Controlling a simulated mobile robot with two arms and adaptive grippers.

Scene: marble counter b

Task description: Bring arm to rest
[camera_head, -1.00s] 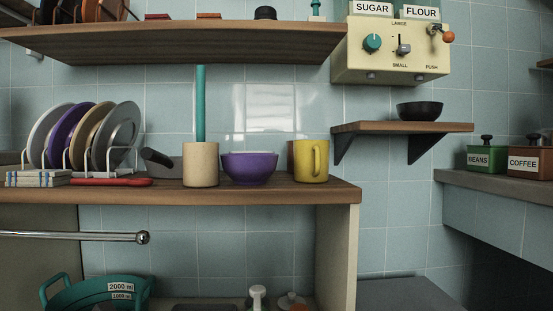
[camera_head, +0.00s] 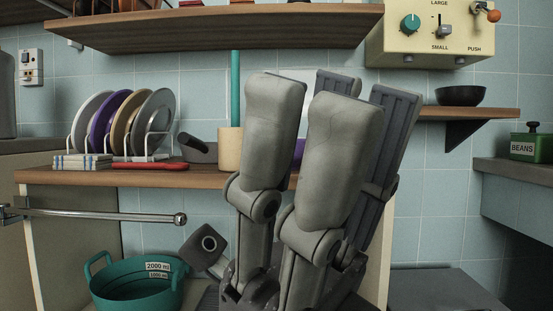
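My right gripper (camera_head: 312,92) stands upright in the middle of the head view, close to the camera, with its grey fingers pointing up. Gaps show between the fingers, and I see nothing held between them; it looks open. It covers part of the wooden shelf (camera_head: 205,178) behind it and most of the purple bowl (camera_head: 299,150). The yellow mug is hidden behind it. My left gripper is not in view.
On the shelf are a plate rack with several plates (camera_head: 155,112) and a beige cup (camera_head: 229,150) with a teal stick. A teal tub (camera_head: 138,285) sits below, under a metal rail (camera_head: 110,215). An upper shelf (camera_head: 225,30) and a cream dispenser (camera_head: 425,40) hang above.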

